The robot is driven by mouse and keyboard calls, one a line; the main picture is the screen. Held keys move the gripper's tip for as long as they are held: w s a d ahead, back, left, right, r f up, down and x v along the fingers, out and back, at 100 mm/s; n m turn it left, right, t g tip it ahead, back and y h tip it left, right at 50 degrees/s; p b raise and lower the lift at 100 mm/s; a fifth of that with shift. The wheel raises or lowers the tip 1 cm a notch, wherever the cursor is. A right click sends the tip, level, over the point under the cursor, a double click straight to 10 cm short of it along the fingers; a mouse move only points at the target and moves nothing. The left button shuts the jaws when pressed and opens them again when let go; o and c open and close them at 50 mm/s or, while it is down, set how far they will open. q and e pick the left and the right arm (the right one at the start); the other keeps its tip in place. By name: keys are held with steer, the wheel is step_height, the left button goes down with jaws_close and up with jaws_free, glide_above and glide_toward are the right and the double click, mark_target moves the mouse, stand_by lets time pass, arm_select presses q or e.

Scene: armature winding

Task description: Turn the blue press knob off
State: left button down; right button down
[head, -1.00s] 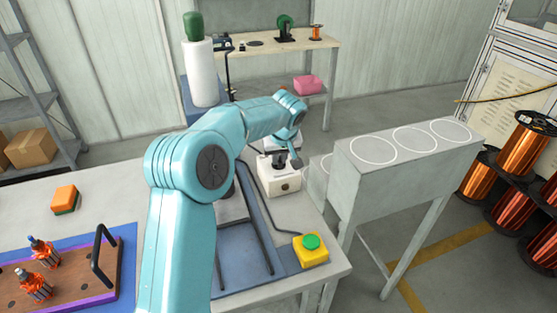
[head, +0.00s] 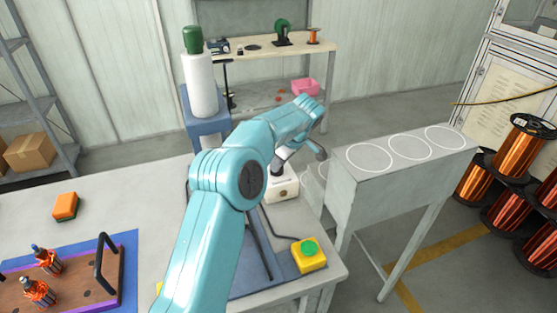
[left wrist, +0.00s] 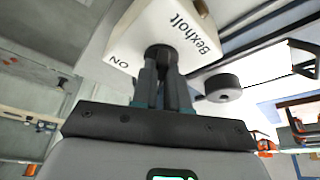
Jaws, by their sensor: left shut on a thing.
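A white control box (head: 284,188), lettered "Bexholt" and "ON" in the left wrist view (left wrist: 180,22), stands at the far right part of the table. My left gripper (left wrist: 162,62) is shut on the box's dark knob (left wrist: 159,50), whose sides are largely hidden by the fingers. No blue shows on the visible part of the knob. In the head view the left gripper (head: 279,165) reaches down onto the box top, partly hidden by my own arm. My right gripper is in neither view.
A yellow box with a green button (head: 309,254) sits at the table's right edge. A grey stand with white rings (head: 400,165) is close to the right. An orange block (head: 65,206) and a wooden tray with a handle (head: 78,292) lie left. Copper spools (head: 522,150) stand far right.

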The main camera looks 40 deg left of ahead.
arm_select(q)
steer(key=shift+r, duration=0.15)
stand_by(0.4)
steer(key=c, duration=1.1)
jaws_free()
steer(key=shift+c, duration=0.2)
steer(key=p+v, duration=0.2)
steer(key=v, duration=0.9)
steer(key=shift+r, duration=0.4)
steer(key=shift+d+r, duration=0.1)
steer(key=shift+d, duration=0.1)
